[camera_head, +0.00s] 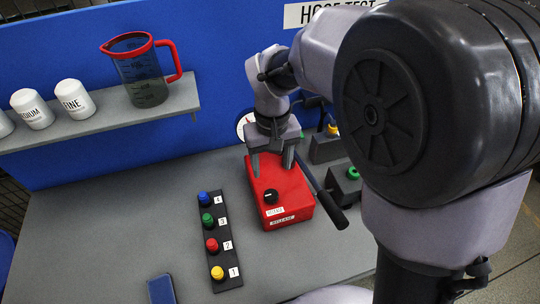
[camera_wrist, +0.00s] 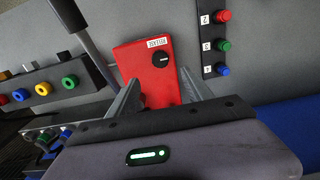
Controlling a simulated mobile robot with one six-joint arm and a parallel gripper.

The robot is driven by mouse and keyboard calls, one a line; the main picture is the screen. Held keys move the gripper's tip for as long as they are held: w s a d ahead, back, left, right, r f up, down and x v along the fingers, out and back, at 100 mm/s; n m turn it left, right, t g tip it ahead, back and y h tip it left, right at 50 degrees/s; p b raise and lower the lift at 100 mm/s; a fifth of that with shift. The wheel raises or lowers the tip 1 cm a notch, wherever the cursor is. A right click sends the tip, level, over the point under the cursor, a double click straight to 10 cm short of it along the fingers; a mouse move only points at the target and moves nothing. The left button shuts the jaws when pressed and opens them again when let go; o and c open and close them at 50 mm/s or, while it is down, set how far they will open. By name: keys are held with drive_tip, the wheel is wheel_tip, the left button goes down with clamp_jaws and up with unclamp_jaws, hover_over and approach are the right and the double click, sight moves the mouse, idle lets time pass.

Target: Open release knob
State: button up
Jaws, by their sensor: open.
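The release knob (camera_head: 270,196) is a small black round knob on top of a red box (camera_head: 294,196) with white labels, one reading "RELEASE", on the grey bench. In the wrist view the black knob (camera_wrist: 160,59) shows a white line mark, on the red box (camera_wrist: 142,76). My gripper (camera_head: 272,169) is over the back part of the red box, its fingers apart and pointing down. In the wrist view the knob lies ahead of my gripper (camera_wrist: 160,98), beyond the fingertips and not between them. Nothing is held.
A black-gripped lever (camera_head: 330,207) runs along the box's right side. A strip (camera_head: 220,245) with several coloured knobs stands to the left. Black boxes (camera_head: 345,188) with coloured knobs are at the right. A shelf (camera_head: 100,113) holds a jug (camera_head: 143,75) and white canisters.

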sight(271, 194)
wheel_tip(271, 194, down, 13)
drive_tip(key=b, duration=0.3)
drive_tip(key=shift+r, duration=0.15)
drive_tip(key=shift+c, duration=0.5)
clamp_jaws()
